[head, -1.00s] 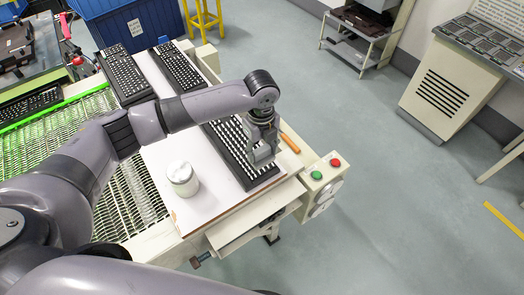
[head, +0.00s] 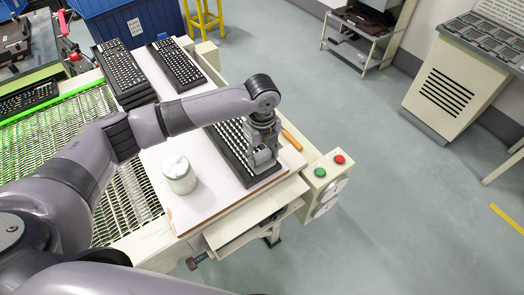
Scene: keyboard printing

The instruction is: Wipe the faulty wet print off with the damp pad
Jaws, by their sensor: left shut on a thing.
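A dark keyboard (head: 232,146) with white keys lies on the pale board of the work table. My left gripper (head: 262,164) points down over the near right end of this keyboard and is shut. The damp pad is not clearly seen; what the jaws hold is largely hidden by the gripper itself. My left forearm covers the keyboard's far end. I cannot make out the faulty print on the keys at this size. My right gripper is out of view.
A white lidded jar (head: 180,176) stands on the board left of the keyboard. More keyboards (head: 125,76) lie at the back, with a green-edged mesh conveyor (head: 70,130) at left. An orange-handled tool (head: 291,141) and a button box (head: 325,172) sit at the right edge.

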